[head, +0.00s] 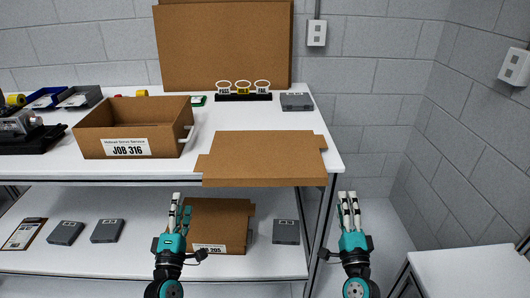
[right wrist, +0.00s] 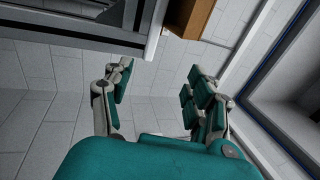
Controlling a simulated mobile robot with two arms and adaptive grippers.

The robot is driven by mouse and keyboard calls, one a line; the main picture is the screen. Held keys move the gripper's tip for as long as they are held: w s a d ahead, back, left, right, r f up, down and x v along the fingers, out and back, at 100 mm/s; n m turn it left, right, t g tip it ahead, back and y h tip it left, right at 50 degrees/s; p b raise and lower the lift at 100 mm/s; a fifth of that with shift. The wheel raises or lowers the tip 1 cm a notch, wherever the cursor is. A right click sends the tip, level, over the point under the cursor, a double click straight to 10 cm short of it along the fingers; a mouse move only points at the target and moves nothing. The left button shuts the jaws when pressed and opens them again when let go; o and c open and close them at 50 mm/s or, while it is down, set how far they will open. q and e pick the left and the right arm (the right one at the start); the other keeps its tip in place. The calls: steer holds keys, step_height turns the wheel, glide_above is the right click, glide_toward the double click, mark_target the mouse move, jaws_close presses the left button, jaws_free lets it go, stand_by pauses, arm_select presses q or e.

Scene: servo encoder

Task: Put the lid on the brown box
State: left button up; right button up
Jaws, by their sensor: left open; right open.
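The brown box (head: 133,127) stands open on the white table, left of centre, with a label reading JOB 316. A flat brown cardboard lid (head: 265,157) lies on the table to its right, and its front edge reaches the table's front edge. My left gripper (head: 179,211) is open and empty, in front of the table below the box. My right gripper (head: 348,208) is open and empty, right of the table and apart from the lid. The right wrist view shows its spread fingers (right wrist: 158,95) with nothing between them.
A lower shelf (head: 130,262) holds another brown box (head: 215,222) and several grey units. A large brown board (head: 224,45) stands at the table's back, with a rack of rings (head: 243,90) in front. A grey device (head: 296,101) sits at back right. A white surface (head: 475,272) is at right.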

arm_select(q)
steer(key=x, duration=0.9)
arm_select(e)
steer(key=x, duration=0.9)
arm_select(q)
steer(key=shift+d+f, duration=0.1)
steer(key=shift+d, duration=0.35)
arm_select(e)
steer(key=shift+a+f, duration=0.1)
steer(key=shift+a, duration=0.4)
arm_select(q)
steer(key=shift+s+d, duration=0.15)
steer(key=shift+d, duration=0.15)
arm_select(e)
steer(key=shift+s+a, duration=0.15)
steer(key=shift+a, duration=0.15)
